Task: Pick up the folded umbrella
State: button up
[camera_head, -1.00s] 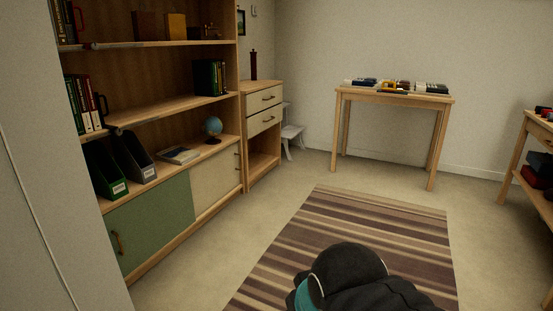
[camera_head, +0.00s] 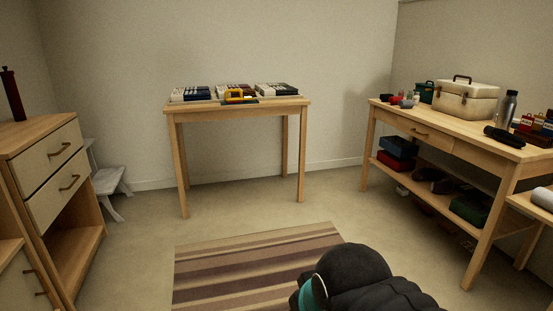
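A short, dark, elongated object (camera_head: 503,137) lies on the front right part of the wooden workbench (camera_head: 447,121); it looks like the folded umbrella, though it is small and its details are hard to tell. It lies in front of a grey bottle (camera_head: 507,108). Part of my black arm with a teal band shows at the bottom of the picture, above the rug. My gripper is not in view, so its state and anything in it are hidden.
A tan toolbox (camera_head: 465,101) and small items share the workbench, with bins on its lower shelf. A table with boxes (camera_head: 238,107) stands at the back wall. A drawer cabinet (camera_head: 44,141) and white step stool (camera_head: 109,185) are left.

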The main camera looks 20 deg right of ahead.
aim_at(500, 135)
jog(key=z, duration=1)
jog(key=i, duration=0.9)
jog(key=z, duration=1.6)
jog(key=i, duration=1.4)
jog(key=z, duration=0.35)
